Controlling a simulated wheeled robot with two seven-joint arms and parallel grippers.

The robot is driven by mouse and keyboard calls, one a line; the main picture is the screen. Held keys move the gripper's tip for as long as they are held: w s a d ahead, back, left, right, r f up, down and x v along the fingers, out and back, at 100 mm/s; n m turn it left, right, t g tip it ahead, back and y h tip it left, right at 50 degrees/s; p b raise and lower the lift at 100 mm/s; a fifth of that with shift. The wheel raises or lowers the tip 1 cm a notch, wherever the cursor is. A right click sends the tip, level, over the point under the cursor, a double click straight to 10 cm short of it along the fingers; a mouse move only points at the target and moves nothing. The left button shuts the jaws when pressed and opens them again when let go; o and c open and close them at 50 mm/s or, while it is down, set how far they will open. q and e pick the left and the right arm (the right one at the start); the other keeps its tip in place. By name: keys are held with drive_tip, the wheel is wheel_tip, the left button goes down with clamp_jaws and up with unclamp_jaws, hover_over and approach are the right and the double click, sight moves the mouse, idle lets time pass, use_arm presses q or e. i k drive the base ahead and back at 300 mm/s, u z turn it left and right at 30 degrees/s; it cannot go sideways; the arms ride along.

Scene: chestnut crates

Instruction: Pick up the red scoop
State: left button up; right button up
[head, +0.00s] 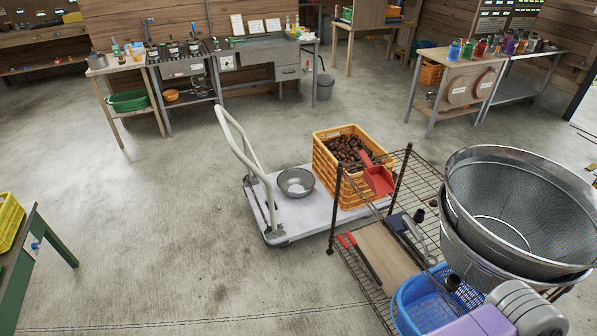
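The red scoop (379,180) is at the front right side of an orange crate (336,180). Its handle points up and left over the brown chestnuts (347,150) that fill the crate, and its wide pan is lower, near the crate's edge. I cannot tell exactly what the pan rests on. The crate stands on a flat white platform trolley (300,225). Neither of my grippers can be made out in this view, and nothing is seen holding the scoop.
A wire rack (350,262) with dark posts stands close in front of the scoop. It carries large metal sieves (515,210), a blue basket (425,310) and tools. A metal bowl (296,182) sits on the trolley. Open concrete floor lies to the left.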

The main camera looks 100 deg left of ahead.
sight(379, 180)
drive_tip(key=u, duration=3.2)
drive_tip(key=i, duration=0.3)
